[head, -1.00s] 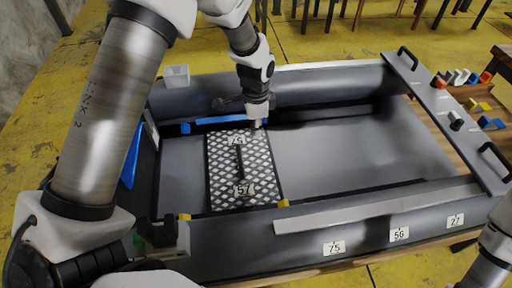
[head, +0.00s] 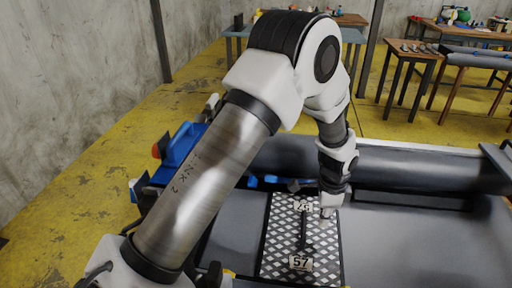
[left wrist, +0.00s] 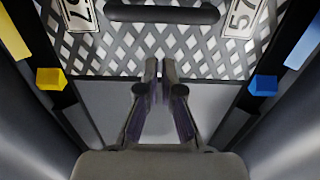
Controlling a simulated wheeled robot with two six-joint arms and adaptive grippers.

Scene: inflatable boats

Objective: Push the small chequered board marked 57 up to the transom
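The chequered board (head: 280,246) lies flat on the boat floor, with a black bar handle (head: 303,228), a 57 plate (head: 300,263) near its front and another number plate at its far end. My left gripper (head: 326,213) is low at the board's right edge. In the left wrist view its fingers (left wrist: 164,66) are closed together with nothing between them, their tips at the near edge of the chequered board (left wrist: 200,55). I cannot tell whether they touch it. The transom end, left of the board, is largely hidden behind my left arm. My right gripper is out of view.
Bare grey floor (head: 236,226) lies left of the board, and more (head: 405,245) lies to its right. The far grey tube (head: 420,165) runs behind. A blue motor-like object (head: 182,143) stands at the left end. Yellow (left wrist: 50,79) and blue (left wrist: 263,85) blocks sit on the side rails.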

